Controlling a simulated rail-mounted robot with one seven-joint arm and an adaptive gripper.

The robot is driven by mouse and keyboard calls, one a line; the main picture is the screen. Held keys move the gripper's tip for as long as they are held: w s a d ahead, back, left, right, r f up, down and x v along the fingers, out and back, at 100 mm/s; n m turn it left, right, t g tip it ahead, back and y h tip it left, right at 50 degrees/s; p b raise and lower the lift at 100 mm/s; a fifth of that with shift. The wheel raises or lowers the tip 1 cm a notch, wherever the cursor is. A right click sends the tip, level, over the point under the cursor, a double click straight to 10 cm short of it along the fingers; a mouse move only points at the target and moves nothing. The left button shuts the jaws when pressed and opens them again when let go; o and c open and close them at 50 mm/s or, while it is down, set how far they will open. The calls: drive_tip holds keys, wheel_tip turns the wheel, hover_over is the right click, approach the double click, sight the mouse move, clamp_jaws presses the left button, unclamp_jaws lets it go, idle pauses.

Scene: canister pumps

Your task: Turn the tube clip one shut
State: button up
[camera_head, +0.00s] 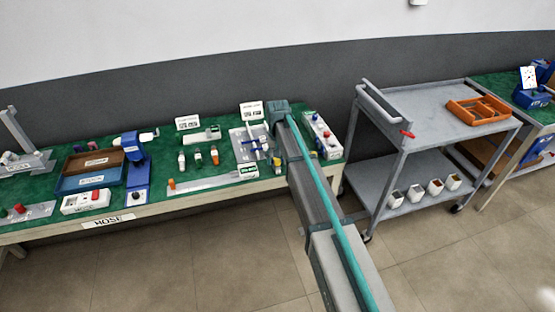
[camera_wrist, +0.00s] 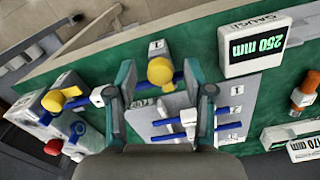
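In the wrist view my gripper (camera_wrist: 160,88) is open, its two teal fingers apart and pointing down over the clip plate (camera_wrist: 150,118). A yellow knob (camera_wrist: 160,70) lies between the fingertips, beside a label marked 1 (camera_wrist: 156,46). I see no contact with it. A blue tube (camera_wrist: 164,122) with a white clip body (camera_wrist: 188,116) runs towards another label 1 (camera_wrist: 236,110); the right finger hides part of it. A second blue tube lies by label 2 (camera_wrist: 233,137). In the head view the plate (camera_head: 238,150) sits left of my arm, which hides the fingertips.
A gauge display (camera_wrist: 250,46) reading 250 mm stands right of the fingers. A white box with yellow, blue and red knobs (camera_wrist: 60,112) lies to the left. A grey cart (camera_head: 440,110) stands right of the table.

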sight(277, 160)
wheel_tip(277, 160, up, 12)
idle(0.7)
idle(0.4)
drive_tip(key=s+d+f, duration=0.5)
drive_tip(key=s+f, duration=0.3)
drive_tip(key=f, duration=0.3)
drive_tip(key=s+d+f+g, duration=0.1)
drive_tip(key=s+d+f, duration=0.3)
drive_tip(key=s+f, duration=0.55)
drive_tip(key=s+d+f, duration=0.5)
drive_tip(key=s+f, duration=0.1)
drive_tip(key=f, duration=0.7)
drive_tip(key=s+d+f+g, duration=0.2)
drive_tip(key=s+d+f, duration=0.1)
drive_tip(key=s, duration=0.9)
drive_tip(key=s+d+f+g, duration=0.2)
drive_tip(key=s+f, duration=0.3)
drive_tip(key=s, duration=0.7)
drive_tip(key=s+d+f+m+g, duration=0.1)
drive_tip(key=s+d+f, duration=0.3)
drive_tip(key=s, duration=0.8)
drive_tip(key=shift+f+g, duration=0.15)
drive_tip(key=shift+g, duration=0.25)
